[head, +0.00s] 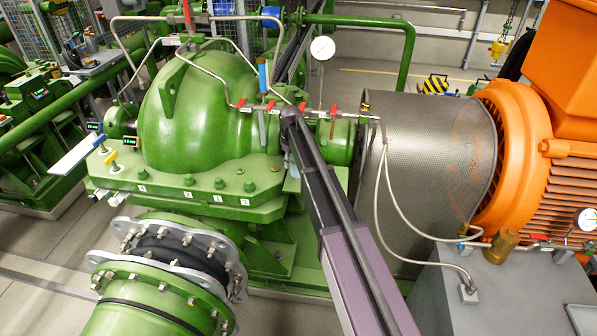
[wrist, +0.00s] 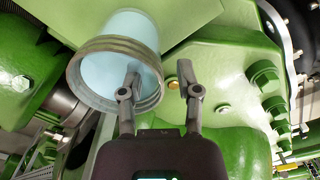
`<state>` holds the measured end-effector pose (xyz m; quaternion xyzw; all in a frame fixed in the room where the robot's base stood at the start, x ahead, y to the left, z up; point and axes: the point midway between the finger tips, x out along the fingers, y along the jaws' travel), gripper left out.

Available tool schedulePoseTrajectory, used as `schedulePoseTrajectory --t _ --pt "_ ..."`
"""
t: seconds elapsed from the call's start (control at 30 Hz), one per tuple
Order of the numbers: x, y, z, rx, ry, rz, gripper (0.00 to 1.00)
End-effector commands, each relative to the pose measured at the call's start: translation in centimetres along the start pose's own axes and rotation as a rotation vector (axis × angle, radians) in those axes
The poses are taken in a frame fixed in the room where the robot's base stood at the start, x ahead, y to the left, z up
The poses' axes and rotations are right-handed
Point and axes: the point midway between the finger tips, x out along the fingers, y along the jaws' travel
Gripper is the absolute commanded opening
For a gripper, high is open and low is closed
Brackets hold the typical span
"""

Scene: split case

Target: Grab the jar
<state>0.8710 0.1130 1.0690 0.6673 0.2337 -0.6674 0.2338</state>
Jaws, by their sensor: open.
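The jar (wrist: 118,42) is a pale blue cylinder with a ribbed, brownish rim. In the wrist view it is at upper left, its open mouth turned toward the camera, its far end against a light green surface. My gripper (wrist: 158,68) is open. Its left finger overlaps the jar's mouth and its right finger is to the right of the rim, so the right side of the rim shows between them. I cannot tell whether the left finger is inside the mouth or in front of it.
A large green pump (head: 205,110) with thin pipes and red-handled valves surrounds my arm. A perforated guard (head: 430,160) and orange motor (head: 520,150) stand to the right. In the wrist view a green bolted casing (wrist: 225,65) is close to the right finger.

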Motion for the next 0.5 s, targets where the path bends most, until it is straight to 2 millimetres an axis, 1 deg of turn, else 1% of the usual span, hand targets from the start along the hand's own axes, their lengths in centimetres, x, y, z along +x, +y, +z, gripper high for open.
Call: schedulePoseTrajectory --t 0.03,0.2,0.5 --pt "0.8 0.0 0.0 0.000 0.000 0.000 0.44" --pt "1.6 0.0 0.0 0.000 0.000 0.000 0.44" --pt "1.8 0.0 0.0 0.000 0.000 0.000 0.44"
